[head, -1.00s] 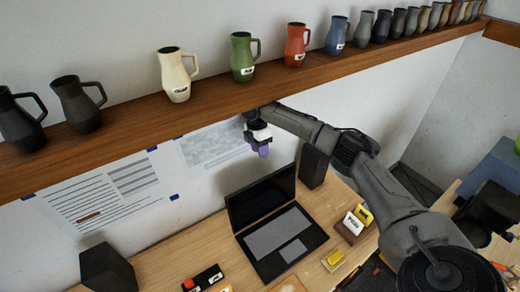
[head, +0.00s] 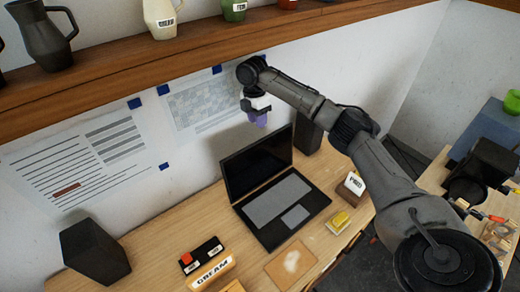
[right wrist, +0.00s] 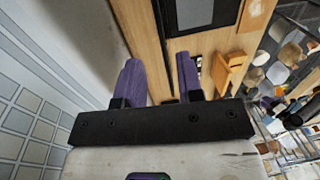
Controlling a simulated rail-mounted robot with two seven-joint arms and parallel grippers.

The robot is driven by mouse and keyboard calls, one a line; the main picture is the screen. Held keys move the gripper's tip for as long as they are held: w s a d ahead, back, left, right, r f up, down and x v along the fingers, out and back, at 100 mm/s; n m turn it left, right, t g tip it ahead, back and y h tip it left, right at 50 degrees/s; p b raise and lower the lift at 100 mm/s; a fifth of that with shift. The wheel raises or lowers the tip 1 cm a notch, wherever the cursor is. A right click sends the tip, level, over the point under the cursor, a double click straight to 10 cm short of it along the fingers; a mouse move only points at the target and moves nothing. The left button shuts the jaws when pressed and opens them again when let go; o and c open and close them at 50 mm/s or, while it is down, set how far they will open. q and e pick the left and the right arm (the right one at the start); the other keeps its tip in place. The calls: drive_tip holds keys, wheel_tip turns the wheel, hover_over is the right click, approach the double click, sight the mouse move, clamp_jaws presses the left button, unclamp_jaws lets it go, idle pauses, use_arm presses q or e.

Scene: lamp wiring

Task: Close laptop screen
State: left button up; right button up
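A dark laptop stands open on the wooden desk, with its screen (head: 257,163) raised and its keyboard base (head: 285,212) flat. My right gripper (head: 257,118), with purple fingers pointing down, is above and behind the screen, near the wall. It appears apart from the screen. In the right wrist view, its two purple fingers (right wrist: 160,78) are spread apart with nothing held between them. Part of a dark and grey object, probably the laptop base (right wrist: 198,14), shows beyond the fingers. My left gripper is not in view.
Black speakers stand left (head: 94,250) and right (head: 310,134) of the laptop. A card holder (head: 350,187), a yellow block (head: 338,222) and a labelled box (head: 210,270) are on the desk. A wooden shelf (head: 200,62) with pitchers runs above my right arm.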

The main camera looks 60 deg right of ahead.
sight(260, 153)
drive_tip(key=f, duration=0.3)
drive_tip(key=f+p, duration=0.1)
drive_tip(key=f, duration=0.2)
drive_tip(key=s+f, duration=0.1)
drive_tip(key=f, duration=0.3)
drive_tip(key=shift+s+a+p, duration=0.1)
drive_tip(key=shift+a+p, duration=0.2)
drive_tip(key=shift+p, duration=0.05)
drive_tip(key=shift+s+f, duration=0.1)
drive_tip(key=shift+f, duration=1)
drive_tip(key=shift+c, duration=0.5)
clamp_jaws()
